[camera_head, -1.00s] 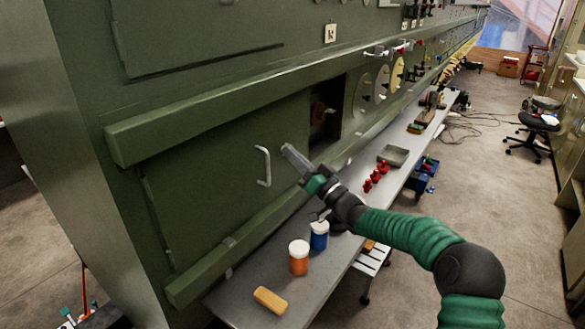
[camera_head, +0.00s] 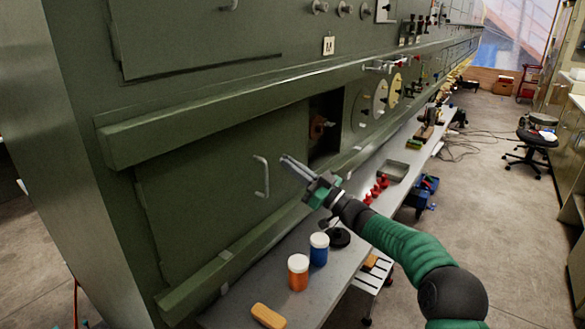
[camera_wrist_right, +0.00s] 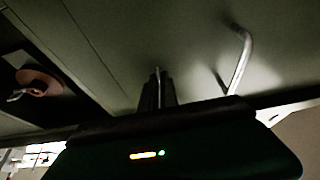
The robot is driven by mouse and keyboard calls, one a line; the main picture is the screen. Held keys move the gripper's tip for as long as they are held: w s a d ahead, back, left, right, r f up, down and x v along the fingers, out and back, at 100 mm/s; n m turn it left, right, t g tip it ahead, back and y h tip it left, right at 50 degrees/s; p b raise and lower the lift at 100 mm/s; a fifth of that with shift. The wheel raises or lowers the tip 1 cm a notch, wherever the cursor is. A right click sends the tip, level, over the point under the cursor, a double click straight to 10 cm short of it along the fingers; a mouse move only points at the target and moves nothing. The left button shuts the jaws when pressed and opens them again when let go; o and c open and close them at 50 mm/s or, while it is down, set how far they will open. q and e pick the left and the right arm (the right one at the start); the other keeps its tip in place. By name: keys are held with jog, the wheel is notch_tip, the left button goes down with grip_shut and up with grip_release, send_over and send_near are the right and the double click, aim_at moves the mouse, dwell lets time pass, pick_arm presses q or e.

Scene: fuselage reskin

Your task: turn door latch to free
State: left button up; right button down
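The green door panel (camera_head: 210,190) carries a pale bent-bar handle (camera_head: 262,177), which also shows in the wrist view (camera_wrist_right: 240,62). Right of the panel is a dark recess with an orange-red round fitting (camera_head: 317,127) bearing a small metal lever; it may be the latch. In the wrist view this fitting (camera_wrist_right: 40,82) is at the left. My right gripper (camera_head: 286,160) is just right of the handle, below and left of the recess, apart from both. Its fingers look together and empty; in the wrist view they (camera_wrist_right: 157,78) show as one narrow shape. My left gripper is not in view.
A grey bench (camera_head: 232,306) runs below the panel. It bears an orange jar (camera_head: 298,275), a blue jar (camera_head: 319,252), an orange block (camera_head: 268,316), red pieces (camera_head: 377,188) and a tray (camera_head: 391,171). A green rail (camera_head: 210,118) juts out above the panel.

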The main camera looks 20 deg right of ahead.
jog(key=shift+f, duration=0.35)
jog(key=c, duration=1.9)
grip_release()
jog(key=shift+c, duration=0.2)
jog(key=o, duration=0.3)
jog(key=shift+w, duration=0.2)
jog(key=shift+s+d+r, duration=0.1)
jog(key=shift+s+r, duration=0.05)
jog(key=shift+r, duration=0.05)
jog(key=b+v, duration=0.2)
jog(key=v, duration=1.4)
jog(key=shift+s+d+f, duration=0.2)
jog(key=shift+d, duration=0.1)
